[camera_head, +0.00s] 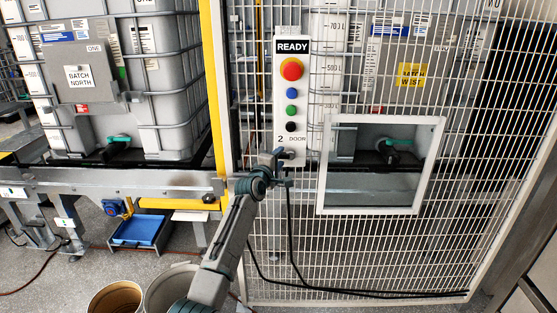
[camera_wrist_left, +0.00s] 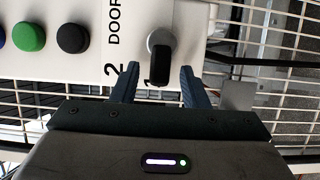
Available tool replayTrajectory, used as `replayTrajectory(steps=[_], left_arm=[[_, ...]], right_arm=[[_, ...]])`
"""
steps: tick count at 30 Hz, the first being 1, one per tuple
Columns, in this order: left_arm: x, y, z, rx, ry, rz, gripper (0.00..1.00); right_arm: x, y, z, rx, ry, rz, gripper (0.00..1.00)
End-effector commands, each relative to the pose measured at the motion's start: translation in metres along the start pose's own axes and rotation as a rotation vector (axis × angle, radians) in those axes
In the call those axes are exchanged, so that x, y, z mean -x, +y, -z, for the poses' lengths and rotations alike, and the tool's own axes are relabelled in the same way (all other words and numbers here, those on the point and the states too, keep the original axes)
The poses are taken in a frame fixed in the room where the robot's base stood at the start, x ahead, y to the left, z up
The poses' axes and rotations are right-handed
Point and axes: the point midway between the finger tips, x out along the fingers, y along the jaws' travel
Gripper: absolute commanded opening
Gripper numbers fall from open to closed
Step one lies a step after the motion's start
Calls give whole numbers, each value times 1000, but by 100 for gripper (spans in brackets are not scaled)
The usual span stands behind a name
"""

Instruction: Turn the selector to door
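The selector knob (camera_wrist_left: 160,52) sits at the bottom end of the white control panel (camera_head: 299,98). The "2" (camera_wrist_left: 114,69) and "DOOR" (camera_wrist_left: 114,24) labels lie just above the knob on the panel. My left gripper (camera_wrist_left: 160,75) is open, with one finger on each side of the black handle and a visible gap to both. In the head view my left gripper (camera_head: 284,166) partly hides the knob. My right gripper is not in view.
Above the selector are black, green (camera_head: 291,110), blue and red (camera_head: 291,69) buttons and a "READY" display. The panel is on a white mesh fence (camera_head: 470,150), with a framed opening (camera_head: 322,190) to its right. Black cables hang below.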

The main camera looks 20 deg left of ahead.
Motion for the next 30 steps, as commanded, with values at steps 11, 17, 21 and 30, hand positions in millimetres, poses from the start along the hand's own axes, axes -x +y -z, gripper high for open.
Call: replayTrajectory(steps=[11,17,21,30], left_arm=[[0,0,0,-4,0,2,0],[0,4,0,-48,0,21,0],[0,9,0,-117,0,51,0],[-1,21,-3,-357,0,150,0]], right_arm=[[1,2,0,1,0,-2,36],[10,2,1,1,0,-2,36],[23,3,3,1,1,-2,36],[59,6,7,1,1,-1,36]])
